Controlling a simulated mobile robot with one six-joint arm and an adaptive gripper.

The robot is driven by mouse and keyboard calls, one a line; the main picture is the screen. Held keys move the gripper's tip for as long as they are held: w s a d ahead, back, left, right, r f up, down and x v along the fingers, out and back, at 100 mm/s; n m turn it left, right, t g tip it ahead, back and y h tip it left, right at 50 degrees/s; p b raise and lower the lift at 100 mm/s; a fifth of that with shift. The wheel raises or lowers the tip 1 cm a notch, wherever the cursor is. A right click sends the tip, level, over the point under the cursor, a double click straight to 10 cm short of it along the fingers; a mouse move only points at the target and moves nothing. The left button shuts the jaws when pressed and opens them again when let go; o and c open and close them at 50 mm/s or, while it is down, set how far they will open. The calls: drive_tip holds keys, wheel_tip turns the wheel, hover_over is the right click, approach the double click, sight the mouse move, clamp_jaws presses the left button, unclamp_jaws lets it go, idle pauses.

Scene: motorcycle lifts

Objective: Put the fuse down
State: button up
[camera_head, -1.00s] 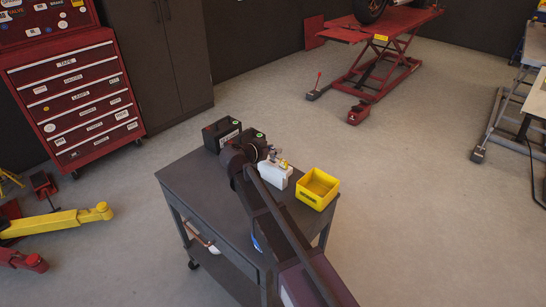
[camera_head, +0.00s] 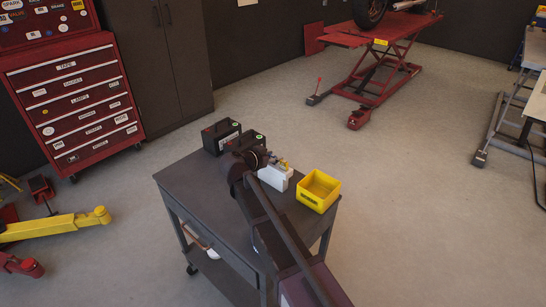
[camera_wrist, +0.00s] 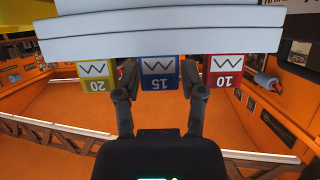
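A white fuse block (camera_head: 274,178) stands on the grey cart, beside the yellow bin. In the wrist view the pale block (camera_wrist: 160,38) spans the top. Three fuses show at its edge, with numbers upside down: a yellow 20 (camera_wrist: 97,76), a blue 15 (camera_wrist: 160,76) and a red 10 (camera_wrist: 226,71). My gripper (camera_wrist: 160,72) has one finger on each side of the blue fuse, close against it, and appears shut on it. The blue fuse is level with the other two and meets the block's edge. In the head view my wrist partly hides the block.
An open yellow bin (camera_head: 318,190) sits at the cart's right corner and looks empty. Two black batteries (camera_head: 222,136) stand at the back edge. The cart top (camera_head: 195,183) is bare at the left. A red tool chest (camera_head: 75,100) and a motorcycle lift (camera_head: 380,70) stand away from it.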

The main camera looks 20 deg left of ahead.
drive_tip(key=shift+r, duration=0.15)
drive_tip(key=shift+s+r, duration=0.1)
drive_tip(key=p+v, duration=0.5)
drive_tip(key=v, duration=0.6)
drive_tip(key=shift+s+a, duration=0.2)
drive_tip(key=shift+s, duration=0.1)
drive_tip(key=shift+r, duration=0.1)
idle(0.6)
drive_tip(key=w+d+f+n+g+p, duration=0.1)
drive_tip(key=w+d+g+p, duration=0.2)
drive_tip(key=d, duration=1)
drive_tip(key=d+f+g+p, duration=0.15)
drive_tip(key=d+g, duration=0.25)
drive_tip(key=d, duration=0.9)
drive_tip(key=s+d+r+n+g+y+p, duration=0.1)
drive_tip(key=s+d, duration=0.4)
drive_tip(key=d, duration=0.5)
drive_tip(key=s+d+r+n+g+y+p, duration=0.1)
drive_tip(key=s+d+g+y+p, duration=0.3)
drive_tip(key=d, duration=0.7)
drive_tip(key=shift+s+d+r+n+g+p, duration=0.2)
drive_tip(key=shift+s+r+n+g+p, duration=0.15)
drive_tip(key=shift+n+p, duration=0.55)
